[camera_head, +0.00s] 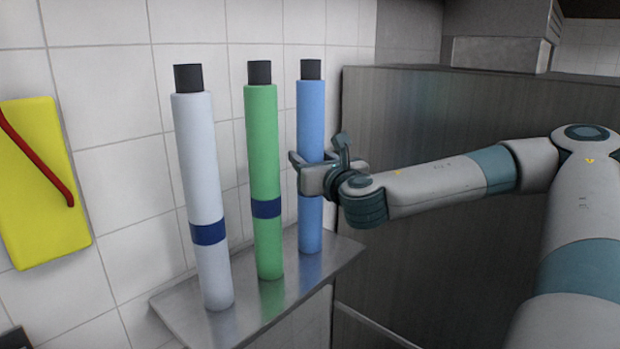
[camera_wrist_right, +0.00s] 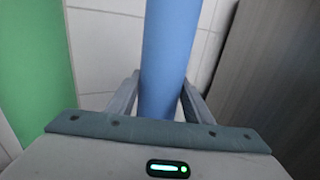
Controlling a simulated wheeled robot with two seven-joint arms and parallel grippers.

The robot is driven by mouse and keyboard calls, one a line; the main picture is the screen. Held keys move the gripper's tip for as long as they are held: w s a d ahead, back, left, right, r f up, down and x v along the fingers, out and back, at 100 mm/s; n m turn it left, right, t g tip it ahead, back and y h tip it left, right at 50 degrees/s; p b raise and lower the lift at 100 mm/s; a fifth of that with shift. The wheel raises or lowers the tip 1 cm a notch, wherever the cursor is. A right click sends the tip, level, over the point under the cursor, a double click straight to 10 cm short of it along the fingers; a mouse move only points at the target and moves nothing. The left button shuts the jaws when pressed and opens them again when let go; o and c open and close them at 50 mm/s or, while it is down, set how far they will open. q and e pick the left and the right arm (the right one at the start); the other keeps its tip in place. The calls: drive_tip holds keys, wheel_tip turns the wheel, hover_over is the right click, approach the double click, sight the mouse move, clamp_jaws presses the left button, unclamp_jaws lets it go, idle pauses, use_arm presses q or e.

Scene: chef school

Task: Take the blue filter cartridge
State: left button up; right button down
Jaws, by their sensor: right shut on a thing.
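The blue filter cartridge (camera_head: 311,115) stands upright at the right end of a row on a metal shelf (camera_head: 317,264), with a black cap on top. My right gripper (camera_head: 308,162) reaches it from the right and is shut around its middle. In the right wrist view the blue cartridge (camera_wrist_right: 169,50) runs between the two fingers (camera_wrist_right: 160,98). Its lower end still appears to touch the shelf. My left gripper is not in view.
A green cartridge (camera_head: 262,150) stands close to the left of the blue one, and a white cartridge (camera_head: 200,160) stands further left. A steel cabinet (camera_head: 440,110) is behind my right arm. A yellow panel (camera_head: 40,185) with a red strip is on the tiled wall.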

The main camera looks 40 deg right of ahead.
sight(317, 139)
drive_tip(key=shift+r, duration=0.65)
drive_tip(key=shift+r+b, duration=1)
drive_tip(key=shift+r, duration=0.45)
drive_tip(key=shift+s+d+r, duration=0.15)
drive_tip(key=shift+r, duration=0.2)
use_arm(q)
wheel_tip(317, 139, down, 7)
drive_tip(key=b, duration=0.4)
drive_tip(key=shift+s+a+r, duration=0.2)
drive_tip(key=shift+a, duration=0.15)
use_arm(e)
drive_tip(key=s+d+r, duration=0.6)
drive_tip(key=s+d, duration=0.1)
drive_tip(key=s, duration=0.1)
drive_tip(key=shift+s+d+r, duration=0.15)
drive_tip(key=shift+d+r, duration=0.1)
drive_tip(key=shift+d, duration=0.1)
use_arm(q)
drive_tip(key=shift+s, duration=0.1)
